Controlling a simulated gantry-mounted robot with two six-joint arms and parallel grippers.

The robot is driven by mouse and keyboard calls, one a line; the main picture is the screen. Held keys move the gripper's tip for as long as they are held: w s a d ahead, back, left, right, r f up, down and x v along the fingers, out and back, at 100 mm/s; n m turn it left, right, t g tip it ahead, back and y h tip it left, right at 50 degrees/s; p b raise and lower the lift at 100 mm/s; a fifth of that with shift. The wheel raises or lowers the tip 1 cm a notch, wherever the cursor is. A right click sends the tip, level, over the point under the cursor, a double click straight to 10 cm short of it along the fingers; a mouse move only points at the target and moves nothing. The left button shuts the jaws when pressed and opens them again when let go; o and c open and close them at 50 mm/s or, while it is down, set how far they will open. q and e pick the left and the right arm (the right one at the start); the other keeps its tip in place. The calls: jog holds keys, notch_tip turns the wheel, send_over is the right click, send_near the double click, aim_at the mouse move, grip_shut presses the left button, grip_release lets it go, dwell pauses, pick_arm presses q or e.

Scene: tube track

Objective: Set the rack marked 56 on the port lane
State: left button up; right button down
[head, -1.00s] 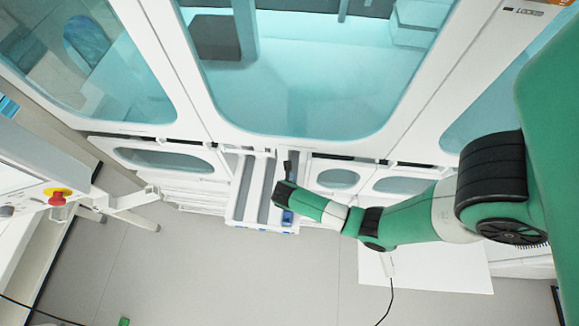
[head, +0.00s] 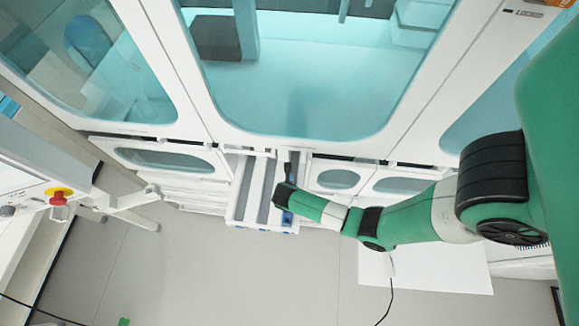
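The pulled-out loading tray (head: 238,212) with long grey lanes (head: 244,186) sticks out from the machine front at the picture's middle. My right arm comes in from the right, and its dark gripper (head: 293,163) is over the tray's right side, close to the machine front. The fingers are too small and dark to tell whether they hold anything. A small blue part (head: 287,218) shows at the tray's front right, beside my wrist. No number 56 can be read, and I cannot make out a rack for certain. My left gripper is not in view.
The machine's large tinted window (head: 310,80) and white panels rise behind the tray. A white panel (head: 430,275) with a black cable is at the lower right. A red knob (head: 58,198) sits on equipment at the left.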

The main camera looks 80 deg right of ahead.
jog(key=shift+f, duration=0.35)
dwell(0.3)
jog(key=shift+c, duration=2.2)
grip_release()
jog(key=p+v, duration=0.3)
jog(key=v, duration=0.7)
jog(key=shift+a+r, duration=0.1)
jog(key=shift+r, duration=0.15)
jog(key=shift+a+r, duration=0.25)
jog(key=shift+r, duration=0.25)
